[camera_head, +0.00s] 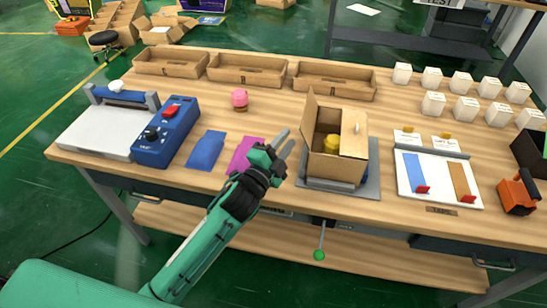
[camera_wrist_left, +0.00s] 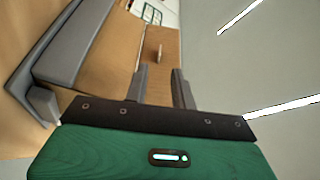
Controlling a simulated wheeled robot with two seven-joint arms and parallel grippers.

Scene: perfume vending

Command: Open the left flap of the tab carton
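The tab carton (camera_head: 334,167) is a brown box on a grey plate (camera_head: 365,188) at the right of the table's middle. Its left flap (camera_head: 308,118) stands up along the left side. Its right flap (camera_head: 354,136) lies across the right part of the top and carries a small tab. A yellow object (camera_head: 331,142) shows inside the opening. My left gripper (camera_head: 286,138) is open and empty, just left of the carton, apart from it in the head view. In the left wrist view, its fingers (camera_wrist_left: 160,82) are spread, with brown carton surface (camera_wrist_left: 110,60) beyond. My right gripper is out of view.
Cardboard trays (camera_head: 246,70) line the back edge. A blue machine (camera_head: 166,134) stands at left, with blue (camera_head: 206,149) and purple (camera_head: 245,152) sheets between it and the carton. A white board with coloured strips (camera_head: 436,180) sits to the right. White boxes (camera_head: 466,107) stand at back right.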

